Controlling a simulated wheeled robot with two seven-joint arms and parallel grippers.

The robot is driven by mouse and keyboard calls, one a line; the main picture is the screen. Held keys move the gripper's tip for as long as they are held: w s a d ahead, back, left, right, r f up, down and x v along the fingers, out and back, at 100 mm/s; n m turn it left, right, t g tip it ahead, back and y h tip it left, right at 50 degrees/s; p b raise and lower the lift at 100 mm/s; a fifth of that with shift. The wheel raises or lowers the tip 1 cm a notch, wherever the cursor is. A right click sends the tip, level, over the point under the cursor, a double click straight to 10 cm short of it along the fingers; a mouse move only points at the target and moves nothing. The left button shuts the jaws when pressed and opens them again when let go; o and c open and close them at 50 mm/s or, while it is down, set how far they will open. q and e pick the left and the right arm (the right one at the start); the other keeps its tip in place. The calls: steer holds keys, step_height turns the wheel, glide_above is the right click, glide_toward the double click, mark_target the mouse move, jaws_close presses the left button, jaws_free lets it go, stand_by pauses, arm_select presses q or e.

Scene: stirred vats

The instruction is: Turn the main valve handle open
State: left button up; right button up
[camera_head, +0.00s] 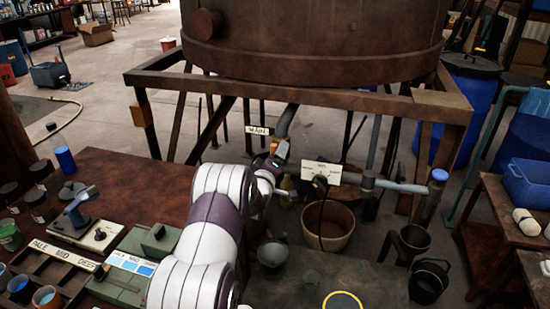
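A small label reading MAIN (257,130) stands at the middle, beside a grey pipe (287,121) that comes down from under the large brown vat (315,40). A small orange part (282,150) shows just below the label. It may be the main valve's handle, but it is too small and crowded to be sure. My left arm reaches up from the bottom. Its gripper (274,167) is at or very near the orange part. I cannot tell if they touch. The fingers are too small and partly hidden to read. My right gripper is not in view.
A white sign (321,172) and a grey horizontal pipe (395,186) are right of the gripper. Below are a tan bucket (329,228) and dark buckets (429,281). A brown table (135,190) with boxes and jars fills the left. The vat's frame (300,93) crosses above.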

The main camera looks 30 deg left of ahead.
arm_select(q)
steer(key=o, duration=0.9)
steer(key=shift+f, duration=0.15)
steer(key=v, duration=1.2)
steer(key=shift+s, duration=0.4)
